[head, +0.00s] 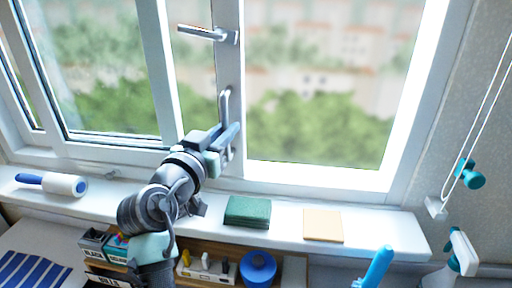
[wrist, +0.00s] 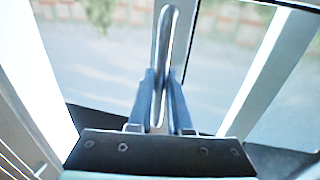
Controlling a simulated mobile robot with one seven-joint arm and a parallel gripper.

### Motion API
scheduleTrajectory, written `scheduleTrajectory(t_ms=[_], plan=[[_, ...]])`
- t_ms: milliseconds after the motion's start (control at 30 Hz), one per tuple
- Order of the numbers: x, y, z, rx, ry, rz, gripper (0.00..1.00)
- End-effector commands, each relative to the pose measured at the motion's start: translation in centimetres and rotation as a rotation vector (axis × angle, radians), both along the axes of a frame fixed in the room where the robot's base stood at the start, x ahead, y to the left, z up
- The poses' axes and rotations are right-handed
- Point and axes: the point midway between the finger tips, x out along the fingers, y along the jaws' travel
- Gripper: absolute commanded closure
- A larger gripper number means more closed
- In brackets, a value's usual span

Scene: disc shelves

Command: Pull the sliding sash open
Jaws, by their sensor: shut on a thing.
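The sliding sash has a pale upright stile (head: 228,62) near the middle of the window. A grey upright bar handle (head: 224,104) is fixed to the lower part of this stile. My gripper (head: 229,136) is at the handle's lower part. In the wrist view, the two blue-grey fingers (wrist: 161,82) stand on either side of the handle (wrist: 168,35) and are closed on it. I cannot tell from these views whether the sash stands slightly open.
A lever handle (head: 207,33) sticks out higher up. The white sill (head: 370,222) carries a lint roller (head: 52,184), a green sponge (head: 248,211) and a tan pad (head: 323,225). A shelf with boxes and a blue roll (head: 258,268) lies below. A cord with teal knobs (head: 470,175) hangs at right.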

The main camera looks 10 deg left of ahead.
Motion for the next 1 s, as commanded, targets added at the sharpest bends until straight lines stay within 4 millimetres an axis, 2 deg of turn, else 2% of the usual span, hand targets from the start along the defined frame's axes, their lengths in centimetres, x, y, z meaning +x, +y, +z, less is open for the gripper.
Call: scheduleTrajectory(t_ms=[200, 567, 600, 767, 1000], plan=[[0.1, 1.6, -0.3, 0.002, 0.006, 0.0, 1.0], [0.1, 1.7, -0.1, 0.001, 0.005, -0.001, 1.0], [0.1, 1.7, -0.1, 0.001, 0.005, -0.001, 0.81], [0.1, 1.7, -0.1, 0.001, 0.004, -0.001, 0.53], [0.1, 1.7, 0.0, 0.0, 0.002, -0.001, 0.53]])
